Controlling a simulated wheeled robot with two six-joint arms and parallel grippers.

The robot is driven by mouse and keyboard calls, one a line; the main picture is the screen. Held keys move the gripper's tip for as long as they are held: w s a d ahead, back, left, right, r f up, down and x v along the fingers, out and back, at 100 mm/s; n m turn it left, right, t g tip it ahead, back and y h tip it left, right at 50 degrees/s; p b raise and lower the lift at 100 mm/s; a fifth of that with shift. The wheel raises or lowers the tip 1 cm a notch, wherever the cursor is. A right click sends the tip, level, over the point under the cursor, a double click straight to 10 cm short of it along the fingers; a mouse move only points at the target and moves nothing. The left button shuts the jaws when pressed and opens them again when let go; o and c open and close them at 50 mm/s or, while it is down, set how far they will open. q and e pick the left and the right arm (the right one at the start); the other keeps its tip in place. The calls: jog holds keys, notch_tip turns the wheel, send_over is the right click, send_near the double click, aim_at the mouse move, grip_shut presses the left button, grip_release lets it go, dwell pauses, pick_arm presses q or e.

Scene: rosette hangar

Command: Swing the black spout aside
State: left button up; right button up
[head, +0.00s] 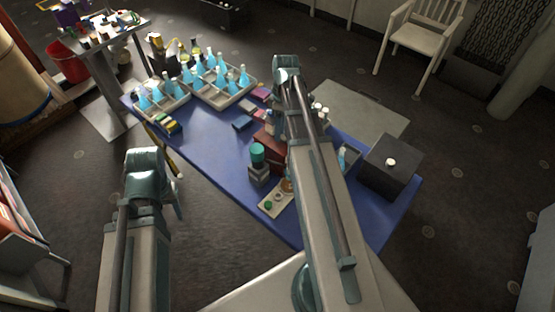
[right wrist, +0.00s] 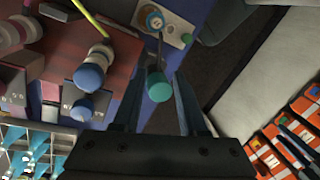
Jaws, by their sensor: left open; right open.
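I cannot pick out a black spout for certain. A thin dark rod (right wrist: 160,48) with a round teal knob (right wrist: 159,87) shows in the right wrist view, close to a pale panel (right wrist: 178,33). My right gripper (right wrist: 155,80) is open, and the knob shows between its two fingers in the picture. I cannot tell whether they touch it. In the head view my right arm hides that gripper. A teal cap (head: 257,153) stands on a grey box there. My left gripper (head: 177,198) shows only partly, beside the table's left edge, away from the objects.
The blue table (head: 220,179) carries trays of blue flasks (head: 188,104), a dark red box (head: 268,143) and a dark grey box (head: 391,165) at the right. A white chair (head: 425,38) stands beyond. The floor left of the table is partly clear.

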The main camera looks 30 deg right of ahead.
notch_tip(320, 180, down, 12)
jog(key=s+a+b, duration=0.1)
jog(key=a+b, duration=0.1)
jog(key=b, duration=1)
jog(key=shift+s+f, duration=0.25)
jog(key=shift+s, duration=0.05)
grip_shut()
dwell(0.5)
